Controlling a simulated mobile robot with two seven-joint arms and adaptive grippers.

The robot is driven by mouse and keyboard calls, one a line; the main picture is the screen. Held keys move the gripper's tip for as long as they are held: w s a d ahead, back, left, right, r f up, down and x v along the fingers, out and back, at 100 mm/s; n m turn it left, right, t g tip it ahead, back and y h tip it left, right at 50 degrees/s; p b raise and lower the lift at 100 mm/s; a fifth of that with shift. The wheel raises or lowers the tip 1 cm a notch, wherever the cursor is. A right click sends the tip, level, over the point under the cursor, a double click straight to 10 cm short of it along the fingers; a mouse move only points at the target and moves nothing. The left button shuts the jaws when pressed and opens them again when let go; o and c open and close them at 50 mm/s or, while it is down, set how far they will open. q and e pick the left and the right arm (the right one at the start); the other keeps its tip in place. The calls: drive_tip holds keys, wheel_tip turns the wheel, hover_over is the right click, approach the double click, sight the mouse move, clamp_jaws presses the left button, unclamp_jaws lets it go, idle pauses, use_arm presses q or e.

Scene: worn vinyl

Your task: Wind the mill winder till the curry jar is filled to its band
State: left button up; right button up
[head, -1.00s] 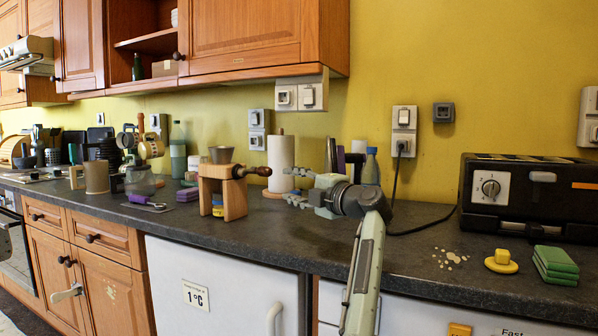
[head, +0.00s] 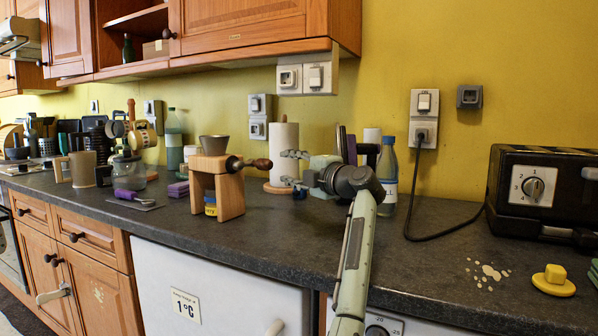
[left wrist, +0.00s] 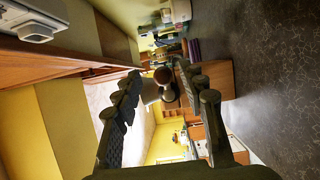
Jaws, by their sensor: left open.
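The mill is a wooden stand (head: 231,196) with a grey metal hopper (head: 214,144) on top. Its winder (head: 262,163) is a dark crank with a brown knob, pointing right. The curry jar (head: 210,204), small with a yellow label and blue top, stands inside the stand; its fill level and band cannot be made out. My left gripper (head: 285,167) is open and empty just right of the knob, its fingers apart above and below knob height. In the left wrist view the knob (left wrist: 162,75) shows between the open fingertips. My right gripper is not in view.
A paper towel roll (head: 283,150) stands behind my left gripper. A blue-capped bottle (head: 388,175) is close behind my left wrist. The front middle of the counter is clear.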

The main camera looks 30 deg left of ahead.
sight(271, 165)
use_arm(q)
drive_tip(key=a, duration=0.1)
drive_tip(key=a+b, duration=0.1)
drive_tip(key=a, duration=0.3)
drive_tip(key=shift+w+a, duration=0.15)
drive_tip(key=shift+w, duration=0.1)
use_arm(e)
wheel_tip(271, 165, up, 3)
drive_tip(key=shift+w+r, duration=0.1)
use_arm(q)
drive_tip(key=shift+r, duration=0.1)
drive_tip(key=shift+a+p, duration=0.15)
drive_tip(key=shift+p, duration=0.25)
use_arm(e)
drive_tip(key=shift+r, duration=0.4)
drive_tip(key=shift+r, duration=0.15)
use_arm(q)
drive_tip(key=shift+p, duration=0.45)
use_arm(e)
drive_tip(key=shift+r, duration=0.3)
